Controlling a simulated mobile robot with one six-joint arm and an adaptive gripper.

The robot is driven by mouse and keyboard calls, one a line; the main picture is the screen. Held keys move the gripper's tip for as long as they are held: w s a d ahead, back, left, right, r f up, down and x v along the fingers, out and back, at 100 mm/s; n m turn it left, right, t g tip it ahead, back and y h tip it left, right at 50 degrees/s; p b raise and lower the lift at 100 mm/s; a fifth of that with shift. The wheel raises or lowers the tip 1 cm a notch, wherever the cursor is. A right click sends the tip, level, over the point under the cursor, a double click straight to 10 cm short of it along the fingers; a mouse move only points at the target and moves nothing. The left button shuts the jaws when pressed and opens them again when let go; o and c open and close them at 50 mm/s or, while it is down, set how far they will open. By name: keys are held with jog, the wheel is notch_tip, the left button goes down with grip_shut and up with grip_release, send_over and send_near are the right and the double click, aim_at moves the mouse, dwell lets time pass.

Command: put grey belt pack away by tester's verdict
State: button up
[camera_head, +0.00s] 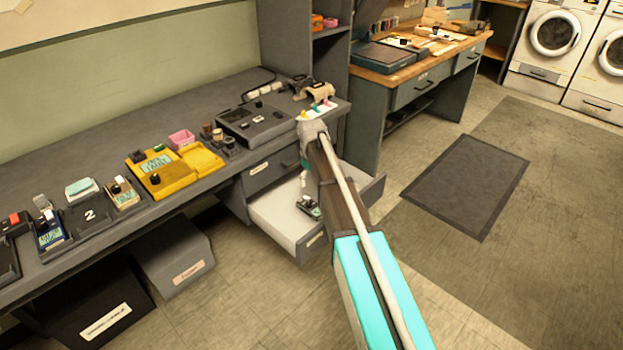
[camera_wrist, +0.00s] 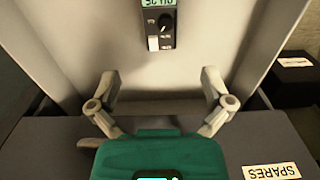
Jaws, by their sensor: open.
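A small belt pack (camera_head: 309,207) lies in the open drawer (camera_head: 268,222), its body dark grey with a pale green display. In the wrist view the pack (camera_wrist: 160,25) shows a black knob, a white switch and upside-down display text I cannot read surely. My gripper (camera_wrist: 160,88) is open and empty, with its fingers spread apart from the pack. In the head view my gripper (camera_head: 303,178) is over the drawer and partly hidden by my arm. The yellow tester (camera_head: 175,172) stands on the desk, with a green screen too small to read.
A label reading SPARES (camera_wrist: 271,172) shows upside down on a dark surface. A grey bin (camera_head: 175,258) and a black bin (camera_head: 88,292) stand under the desk. Other packs and a tray marked 2 (camera_head: 92,216) stand on the desk. Floor at right is clear around a dark mat (camera_head: 465,185).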

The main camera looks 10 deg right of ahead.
jog(key=shift+s, duration=0.1)
jog(key=s+d+m, duration=0.2)
jog(key=s+m, duration=0.5)
jog(key=s, duration=2)
jog(key=shift+d, duration=0.25)
jog(key=shift+s+r, duration=0.1)
notch_tip(320, 180, up, 24)
jog(key=p, duration=2.4)
